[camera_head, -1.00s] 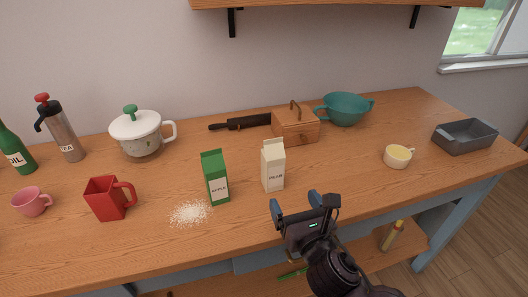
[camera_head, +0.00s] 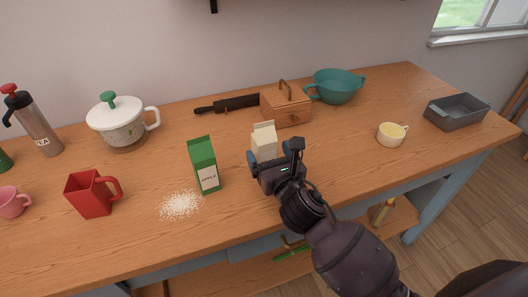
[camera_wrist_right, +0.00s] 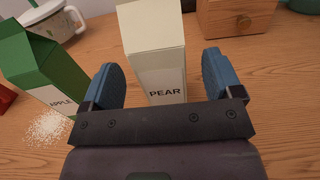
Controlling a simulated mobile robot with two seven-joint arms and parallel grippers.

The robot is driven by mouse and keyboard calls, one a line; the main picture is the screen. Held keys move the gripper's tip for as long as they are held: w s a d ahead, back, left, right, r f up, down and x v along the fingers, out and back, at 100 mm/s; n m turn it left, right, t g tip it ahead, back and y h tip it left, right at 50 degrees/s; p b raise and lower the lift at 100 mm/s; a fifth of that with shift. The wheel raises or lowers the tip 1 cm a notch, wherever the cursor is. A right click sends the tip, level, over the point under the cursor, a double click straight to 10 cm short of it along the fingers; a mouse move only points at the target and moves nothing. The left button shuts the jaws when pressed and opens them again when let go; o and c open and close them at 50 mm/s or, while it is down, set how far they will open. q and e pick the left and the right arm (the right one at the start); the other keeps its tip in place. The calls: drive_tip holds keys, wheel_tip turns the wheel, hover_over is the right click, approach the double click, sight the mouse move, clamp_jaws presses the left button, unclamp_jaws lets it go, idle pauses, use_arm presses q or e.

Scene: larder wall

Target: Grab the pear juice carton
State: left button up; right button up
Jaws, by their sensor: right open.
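The cream pear juice carton (camera_head: 264,141) stands upright on the wooden counter. In the right wrist view its front with the label PEAR (camera_wrist_right: 160,72) faces me, between the two blue fingers. My right gripper (camera_head: 272,162) is open in front of the carton, one finger on either side, with gaps still showing. It also shows in the right wrist view (camera_wrist_right: 164,85). In the head view the gripper hides the carton's lower part. The green apple carton (camera_head: 204,167) stands just left of it, and also shows in the wrist view (camera_wrist_right: 42,72). My left gripper is not in view.
White crumbs (camera_head: 180,205) lie left of the gripper, near a red mug (camera_head: 92,194). A wooden box (camera_head: 286,107) and a teal colander (camera_head: 336,87) stand behind. The counter between cup and carton is clear.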

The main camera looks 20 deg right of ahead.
sight(268, 151)
drive_tip(key=w, duration=0.2)
drive_tip(key=shift+w+a+f, duration=0.1)
drive_tip(key=shift+w, duration=0.75)
drive_tip(key=shift+c, duration=0.4)
drive_tip(key=c, duration=1.1)
drive_tip(key=shift+r, duration=0.2)
